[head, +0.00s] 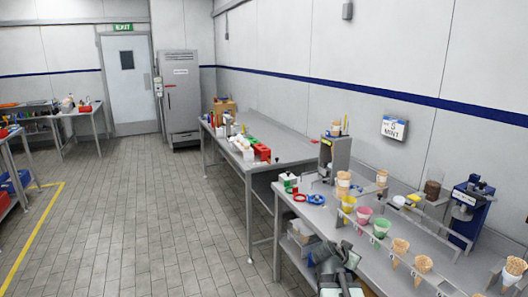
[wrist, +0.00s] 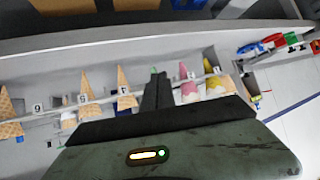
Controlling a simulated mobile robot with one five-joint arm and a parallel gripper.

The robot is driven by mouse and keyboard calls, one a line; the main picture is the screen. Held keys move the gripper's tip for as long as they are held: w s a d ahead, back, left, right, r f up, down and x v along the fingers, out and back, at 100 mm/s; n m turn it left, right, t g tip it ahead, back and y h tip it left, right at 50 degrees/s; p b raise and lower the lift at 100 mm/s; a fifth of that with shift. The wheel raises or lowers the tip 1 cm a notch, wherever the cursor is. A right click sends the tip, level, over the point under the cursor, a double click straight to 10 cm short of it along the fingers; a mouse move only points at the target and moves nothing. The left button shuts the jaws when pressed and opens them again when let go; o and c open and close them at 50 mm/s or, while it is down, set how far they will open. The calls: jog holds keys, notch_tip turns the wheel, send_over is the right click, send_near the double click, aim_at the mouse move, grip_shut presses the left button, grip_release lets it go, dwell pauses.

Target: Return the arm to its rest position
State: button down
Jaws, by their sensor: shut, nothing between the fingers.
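My gripper (wrist: 157,78) is shut and empty, its fingers together in the middle of the wrist view. In the head view my arm with the gripper (head: 338,258) is at the front edge of the near right bench (head: 300,205). A row of cones stands in a rack on this bench. The fingers appear in front of the rack in the wrist view; the exact gap cannot be told.
A grey dispenser (head: 335,158) and a blue machine (head: 466,213) stand on the near bench. A second bench (head: 285,147) with bottles and boxes is behind it. The tiled floor (head: 130,215) to the left is clear. A grey cabinet (head: 180,100) stands at the back.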

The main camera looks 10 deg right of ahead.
jog(key=s+a+f+n+g+y, duration=0.1)
jog(key=s+a+f+n+y, duration=0.1)
jog(key=a+f, duration=0.35)
jog(key=s+a+f+n+g+y, duration=0.1)
jog(key=s+a+f+y, duration=0.1)
jog(key=a, duration=0.6)
jog(key=s+a+f+n+g+y, duration=0.3)
jog(key=s+a+n+g+y, duration=0.1)
jog(key=s+a+n, duration=0.3)
jog(key=s+a+g, duration=0.1)
jog(key=s+a, duration=0.1)
jog(key=shift+s+f+n, duration=0.25)
jog(key=shift+s+n, duration=0.05)
jog(key=shift+s, duration=0.1)
